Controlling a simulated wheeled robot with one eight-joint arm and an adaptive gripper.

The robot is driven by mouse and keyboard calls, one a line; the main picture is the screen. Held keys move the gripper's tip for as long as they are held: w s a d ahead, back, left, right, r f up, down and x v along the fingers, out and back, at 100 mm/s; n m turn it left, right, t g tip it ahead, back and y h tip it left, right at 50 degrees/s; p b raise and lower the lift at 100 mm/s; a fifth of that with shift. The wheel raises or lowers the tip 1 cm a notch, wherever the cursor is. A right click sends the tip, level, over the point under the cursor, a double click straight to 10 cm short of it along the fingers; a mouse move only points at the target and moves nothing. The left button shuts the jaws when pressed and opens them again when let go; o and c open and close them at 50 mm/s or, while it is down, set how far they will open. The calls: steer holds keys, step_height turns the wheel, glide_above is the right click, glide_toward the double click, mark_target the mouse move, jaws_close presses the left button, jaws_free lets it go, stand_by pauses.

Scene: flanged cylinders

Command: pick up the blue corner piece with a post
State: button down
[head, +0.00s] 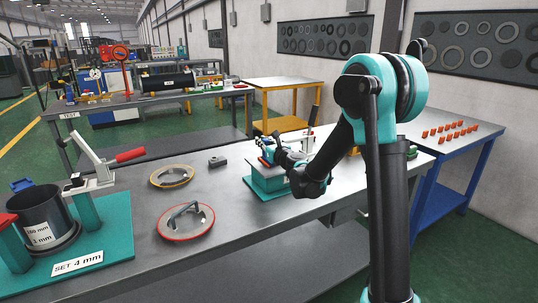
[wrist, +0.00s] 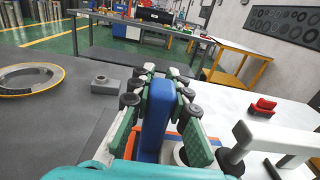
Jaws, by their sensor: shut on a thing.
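The blue corner piece (wrist: 156,112) stands upright between my fingers in the wrist view. My gripper (wrist: 158,88) is shut on it, with green pads on both sides. In the head view my gripper (head: 276,150) is over the teal and white fixture (head: 268,185) on the right part of the grey table, and a bit of blue shows at the fingers. The lower end of the piece is hidden by my gripper, so I cannot tell whether it touches the fixture. Orange parts (wrist: 190,131) and a light ring (wrist: 181,155) show just behind and beside it.
A fixture with a black cylinder (head: 45,215) and a red-handled clamp (head: 110,162) stands at the left. Two flanged rings, one yellow-edged (head: 172,176) and one red-edged (head: 186,222), and a small grey block (head: 217,161) lie on the table.

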steer(key=shift+r, duration=0.1)
stand_by(0.4)
step_height(320, 180, up, 20)
stand_by(0.6)
